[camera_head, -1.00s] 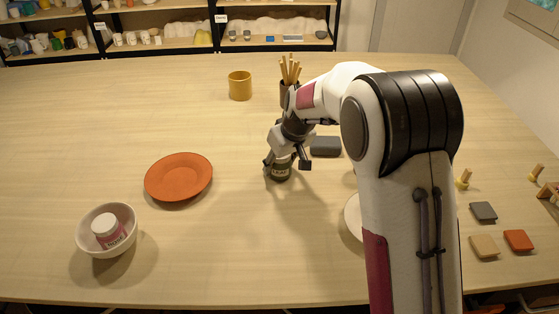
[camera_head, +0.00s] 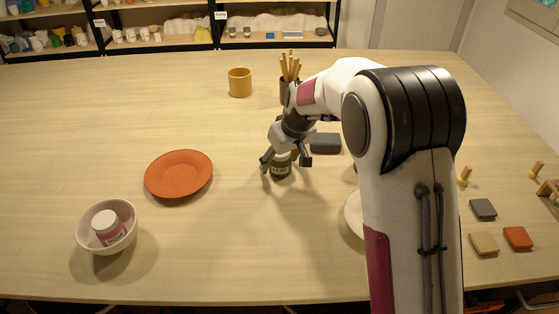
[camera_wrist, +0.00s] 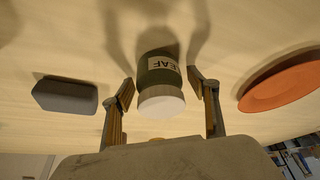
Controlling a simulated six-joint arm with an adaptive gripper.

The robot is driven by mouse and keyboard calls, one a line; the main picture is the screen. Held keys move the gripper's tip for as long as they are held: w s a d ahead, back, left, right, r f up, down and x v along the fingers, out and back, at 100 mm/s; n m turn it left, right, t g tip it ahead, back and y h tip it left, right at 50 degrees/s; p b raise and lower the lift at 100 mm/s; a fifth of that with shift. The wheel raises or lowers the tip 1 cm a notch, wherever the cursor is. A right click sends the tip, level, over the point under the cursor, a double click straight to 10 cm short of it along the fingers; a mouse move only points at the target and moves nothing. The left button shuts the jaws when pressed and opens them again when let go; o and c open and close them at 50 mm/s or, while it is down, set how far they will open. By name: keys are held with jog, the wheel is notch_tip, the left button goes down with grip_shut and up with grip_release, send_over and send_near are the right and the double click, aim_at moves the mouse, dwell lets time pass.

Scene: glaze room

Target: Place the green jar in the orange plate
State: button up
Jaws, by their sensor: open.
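The green jar (camera_head: 281,168) stands upright on the table under my gripper (camera_head: 285,163). Its white lid and a label reading "EAF" show in the wrist view (camera_wrist: 160,82). My gripper (camera_wrist: 161,100) is open, with one finger on either side of the jar and visible gaps between. The orange plate (camera_head: 179,175) lies empty on the table to the left of the jar. It also shows at the right of the wrist view (camera_wrist: 285,84).
A white bowl (camera_head: 131,226) holding a pink jar (camera_head: 108,227) is at the front left. A grey block (camera_head: 326,143) lies close to the right of my gripper. A yellow mug (camera_head: 240,82) and a brush holder (camera_head: 285,90) stand behind. The table between jar and plate is clear.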

aim_at(286, 156)
jog(key=shift+v, duration=3.6)
jog(key=shift+s, duration=0.15)
jog(key=shift+s+d+r, duration=0.1)
jog(key=shift+d+r, duration=0.05)
jog(key=shift+r, duration=0.05)
jog(key=s+d+r+m, duration=0.1)
jog(key=s+d+r, duration=0.15)
jog(key=s, duration=0.35)
jog(key=s+d+r+m+t, duration=0.1)
jog(key=s+d+r, duration=0.1)
jog(key=s+r, duration=0.25)
jog(key=s+d+r+m, duration=0.1)
jog(key=s+d+r, duration=0.2)
jog(key=s, duration=0.3)
jog(key=s+d+f+m+h, duration=0.1)
jog(key=s+d, duration=0.1)
jog(key=s, duration=0.8)
jog(key=s+d+m+h, duration=0.1)
jog(key=s+d+m, duration=0.1)
jog(key=s, duration=0.8)
jog(key=shift+s+d+f+t, duration=0.35)
jog(key=shift+d+f+t, duration=0.05)
jog(key=shift+d, duration=0.35)
